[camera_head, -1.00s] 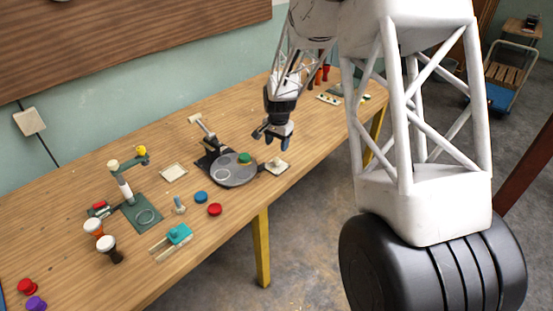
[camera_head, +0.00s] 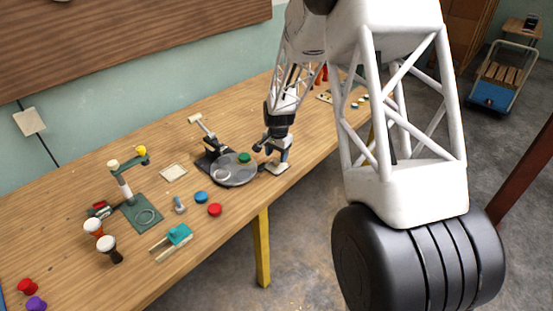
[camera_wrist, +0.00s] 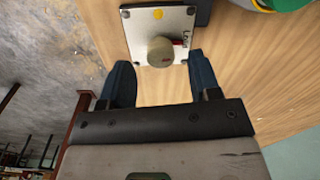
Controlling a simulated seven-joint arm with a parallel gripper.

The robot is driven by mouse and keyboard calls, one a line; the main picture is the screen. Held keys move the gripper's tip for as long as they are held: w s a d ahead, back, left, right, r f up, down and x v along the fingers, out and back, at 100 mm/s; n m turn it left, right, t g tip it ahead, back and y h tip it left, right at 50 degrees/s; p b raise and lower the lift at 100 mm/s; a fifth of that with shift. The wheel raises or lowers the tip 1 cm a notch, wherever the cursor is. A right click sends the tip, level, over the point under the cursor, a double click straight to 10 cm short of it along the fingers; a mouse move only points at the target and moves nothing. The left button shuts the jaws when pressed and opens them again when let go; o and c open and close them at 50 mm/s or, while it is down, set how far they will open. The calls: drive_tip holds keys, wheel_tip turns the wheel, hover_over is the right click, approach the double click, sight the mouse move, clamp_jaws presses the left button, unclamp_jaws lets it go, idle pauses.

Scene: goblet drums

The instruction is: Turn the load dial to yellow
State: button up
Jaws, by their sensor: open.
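The load dial is a round beige knob (camera_wrist: 160,51) on a pale square plate (camera_wrist: 130,28) with the printed word "Load". A yellow dot (camera_wrist: 158,14) is on the plate above the knob in the wrist view. A small reddish mark shows on the knob's face. My gripper (camera_wrist: 160,75) is open, with its two blue fingers just short of the knob, one toward each side. No contact shows. In the head view my gripper (camera_head: 273,152) is over the dial plate (camera_head: 277,169) at the table's front edge, hiding most of the knob.
A grey turntable (camera_head: 233,174) with a green piece (camera_head: 244,158) stands left of the dial. Blue (camera_head: 201,197) and red (camera_head: 215,210) discs lie farther left on the wooden table. The table's front edge is close to the dial.

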drive_tip(key=shift+f, duration=1.15)
drive_tip(key=shift+c, duration=0.2)
drive_tip(key=c, duration=0.9)
